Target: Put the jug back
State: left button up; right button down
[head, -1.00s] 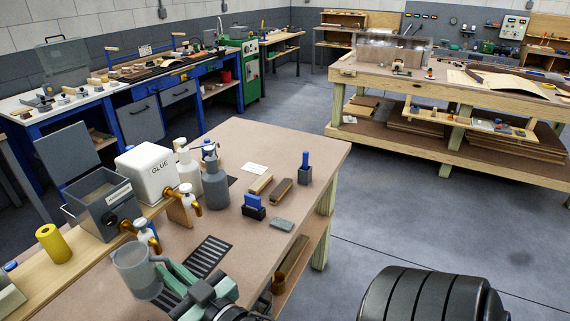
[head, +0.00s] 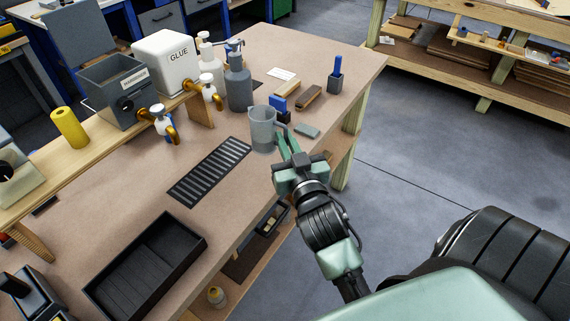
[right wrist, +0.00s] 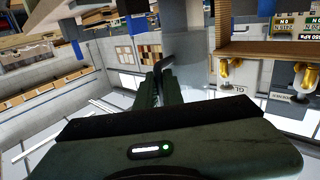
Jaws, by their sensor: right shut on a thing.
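The jug (head: 262,131) is a grey, translucent measuring jug with its handle toward me. In the head view it appears upright beyond the right end of the slotted drip grille (head: 209,172). My right gripper (head: 285,137) is shut on the jug's handle from the near side. I cannot tell whether the jug's base touches the bench or is just above it. In the right wrist view the gripper's fingers (right wrist: 164,88) reach to a dark handle piece, with grey jug wall beside it. My left gripper is not in view.
The white glue tank (head: 165,62) and grey hopper (head: 115,92) with brass taps stand on a wooden shelf at left. A black tray (head: 146,268) lies in front.

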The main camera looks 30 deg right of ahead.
jog(key=shift+f+b, duration=0.45)
jog(key=shift+f, duration=3.05)
jog(key=shift+f, duration=0.15)
jog(key=c, duration=1.5)
grip_release()
jog(key=shift+c, duration=0.2)
